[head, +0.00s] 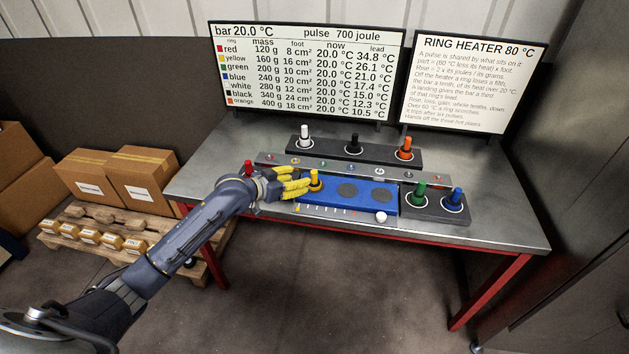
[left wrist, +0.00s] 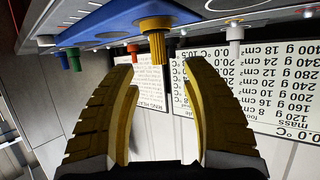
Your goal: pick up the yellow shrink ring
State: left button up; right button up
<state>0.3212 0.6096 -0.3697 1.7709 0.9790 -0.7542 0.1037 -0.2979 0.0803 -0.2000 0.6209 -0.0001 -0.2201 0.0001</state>
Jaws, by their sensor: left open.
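The yellow shrink ring (head: 314,179) stands upright at the left end of the blue heater plate (head: 377,204) in the head view. My left gripper (head: 306,185), with yellow fingers, reaches in from the left at the ring. In the left wrist view, the picture is upside down and the yellow ring (left wrist: 155,38) hangs between and just beyond the tips of my open left gripper (left wrist: 159,66). No finger clearly touches the ring there. The fingers hide part of the plate's left end in the head view. My right gripper is in neither view.
A red ring (head: 248,167) is partly hidden behind my left wrist. White (head: 304,133), black (head: 353,143) and orange (head: 405,146) rings stand on the back rack; green (head: 420,190) and blue (head: 455,196) stand at right. A white knob (head: 381,217) sits in front.

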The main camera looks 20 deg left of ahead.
aim_at(314, 176)
pick_arm(q)
jog(key=shift+x, duration=4.35)
jog(key=shift+o, duration=0.2)
jog(key=shift+s+d, duration=0.1)
jog(key=shift+d, duration=0.05)
grip_shut()
